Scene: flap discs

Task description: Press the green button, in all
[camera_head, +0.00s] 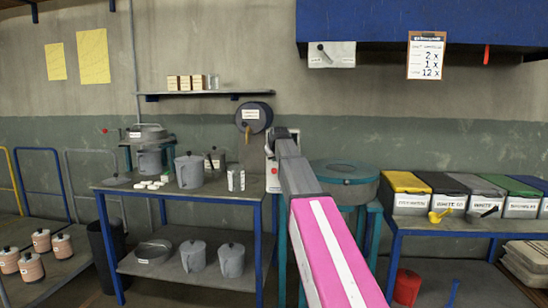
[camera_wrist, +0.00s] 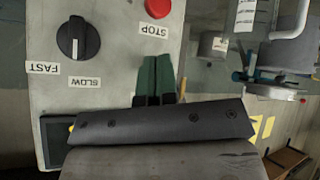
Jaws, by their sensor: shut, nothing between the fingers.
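A light grey control panel fills the left of the wrist view, with its labels upside down. It bears a red STOP button (camera_wrist: 158,8) and a black knob (camera_wrist: 77,38) marked FAST and SLOW. I cannot make out a green button; my fingers and gripper body cover part of the panel. My gripper (camera_wrist: 157,60) is shut and empty, its two dark green fingers side by side in front of the panel below the STOP label. I cannot tell whether the tips touch it. In the head view the panel (camera_head: 272,178) shows narrowly beside my arm's end.
Left of the panel is a table (camera_head: 225,198) with grey jugs and small white pieces. A round teal-rimmed drum (camera_head: 345,172) stands to the right. Further right, lidded bins (camera_head: 410,203) stand on a blue-legged bench. A shelf (camera_head: 205,94) hangs above.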

